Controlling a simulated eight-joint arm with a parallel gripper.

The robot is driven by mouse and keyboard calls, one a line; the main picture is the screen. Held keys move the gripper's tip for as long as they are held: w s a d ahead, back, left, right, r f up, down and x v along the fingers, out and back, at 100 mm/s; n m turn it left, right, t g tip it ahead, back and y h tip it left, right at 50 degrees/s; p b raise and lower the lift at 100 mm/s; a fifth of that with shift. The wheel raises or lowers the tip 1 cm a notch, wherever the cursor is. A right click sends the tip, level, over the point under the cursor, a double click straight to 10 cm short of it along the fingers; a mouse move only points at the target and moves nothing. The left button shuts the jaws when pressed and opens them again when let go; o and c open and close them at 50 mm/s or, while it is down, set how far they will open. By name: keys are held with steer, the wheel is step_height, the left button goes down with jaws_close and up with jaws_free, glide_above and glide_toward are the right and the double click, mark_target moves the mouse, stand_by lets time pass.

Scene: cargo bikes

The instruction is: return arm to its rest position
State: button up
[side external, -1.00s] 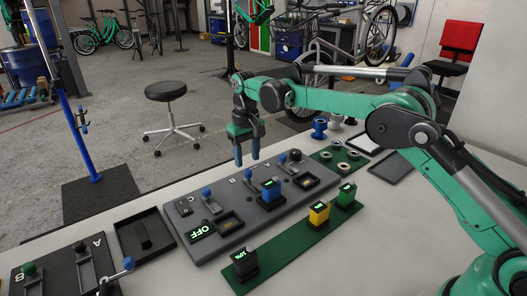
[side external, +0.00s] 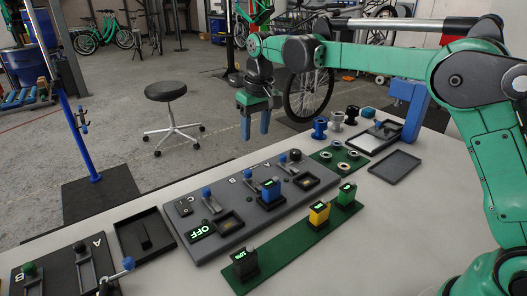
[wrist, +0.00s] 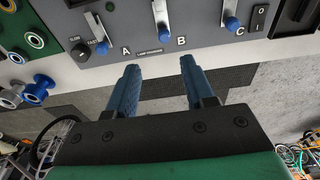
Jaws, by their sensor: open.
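My gripper (side external: 255,124) hangs above the far edge of the bench in the side view, pointing down with its two blue fingers apart and nothing between them. In the wrist view my gripper (wrist: 160,80) is also open and empty, its fingertips near the far edge of the grey panel (wrist: 205,45). In the side view the grey panel (side external: 280,217) lies below and nearer the camera, clear of the fingers. A blue block with a lit display (side external: 271,190) stands in the panel.
A green strip (side external: 295,246) carries yellow, green and black blocks. Blue and grey spools (side external: 319,128) and trays (side external: 394,167) stand at the right. A black tray (side external: 145,236) lies at the left. A stool (side external: 166,92) stands on the floor beyond the bench.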

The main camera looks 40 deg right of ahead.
steer(key=s+d+r+t, duration=0.1)
steer(key=s+r+t, duration=0.25)
steer(key=s, duration=0.55)
steer(key=s+f+t, duration=0.2)
steer(key=s+f, duration=0.2)
steer(key=s, duration=0.6)
steer(key=shift+d+f, duration=0.35)
steer(key=shift+d, duration=0.1)
